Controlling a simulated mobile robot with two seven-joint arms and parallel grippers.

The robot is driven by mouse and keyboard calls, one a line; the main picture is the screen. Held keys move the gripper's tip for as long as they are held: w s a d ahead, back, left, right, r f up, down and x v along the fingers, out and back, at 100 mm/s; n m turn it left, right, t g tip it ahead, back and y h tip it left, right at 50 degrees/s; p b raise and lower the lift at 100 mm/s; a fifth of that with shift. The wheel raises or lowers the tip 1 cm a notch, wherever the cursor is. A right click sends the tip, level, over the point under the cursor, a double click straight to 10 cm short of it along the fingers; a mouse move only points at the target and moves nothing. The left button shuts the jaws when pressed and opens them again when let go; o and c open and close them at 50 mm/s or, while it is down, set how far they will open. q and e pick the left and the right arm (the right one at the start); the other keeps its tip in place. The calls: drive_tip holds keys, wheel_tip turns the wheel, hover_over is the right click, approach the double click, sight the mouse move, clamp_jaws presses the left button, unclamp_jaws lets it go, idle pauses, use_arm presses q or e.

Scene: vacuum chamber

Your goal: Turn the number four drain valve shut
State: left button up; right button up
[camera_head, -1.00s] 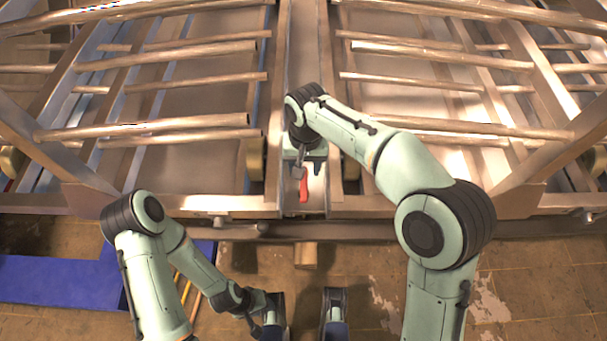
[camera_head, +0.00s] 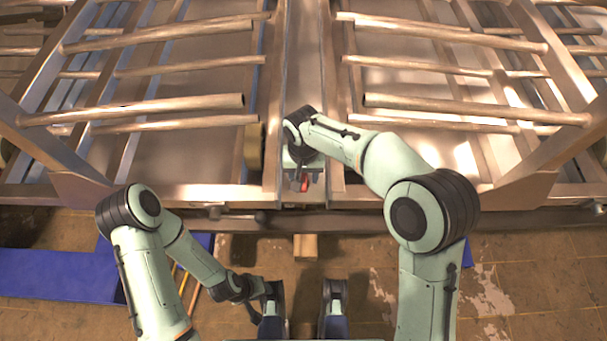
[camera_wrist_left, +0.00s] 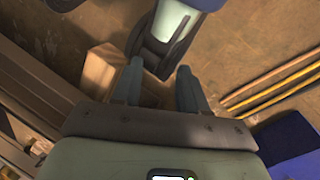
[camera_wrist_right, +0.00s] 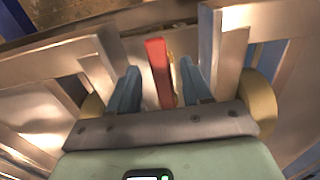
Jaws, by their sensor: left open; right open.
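The valve's red handle (camera_head: 304,185) shows below my right gripper (camera_head: 303,165) in the head view, in the channel between the two racks. In the right wrist view the red handle (camera_wrist_right: 156,60) stands between the two spread blue fingers of my right gripper (camera_wrist_right: 158,80), with a gap on each side. A bit of yellowish metal shows beside it. The valve body and any number are hidden or too small to read. My left gripper (camera_wrist_left: 158,78) is open and empty over the floor in the left wrist view; its fingers are not clear in the head view.
Metal racks with tubular bars (camera_head: 160,105) fill both sides. A frame beam (camera_head: 400,222) crosses in front. A wooden block (camera_head: 305,247) lies below it. A blue panel (camera_head: 60,275) and yellow rods (camera_wrist_left: 270,85) lie on the floor at left.

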drive_tip(key=shift+f, duration=0.1)
clamp_jaws()
use_arm(q)
drive_tip(key=s+r+g+p, duration=0.1)
drive_tip(key=s+r+p, duration=0.3)
drive_tip(key=r+p, duration=0.3)
drive_tip(key=shift+d+g+p, duration=0.4)
drive_tip(key=shift+p, duration=0.2)
use_arm(e)
drive_tip(key=w+a+m, duration=0.4)
drive_tip(key=a+m, duration=0.2)
drive_tip(key=m, duration=0.7)
drive_tip(key=shift+m, duration=0.3)
use_arm(q)
drive_tip(key=shift+s, duration=0.1)
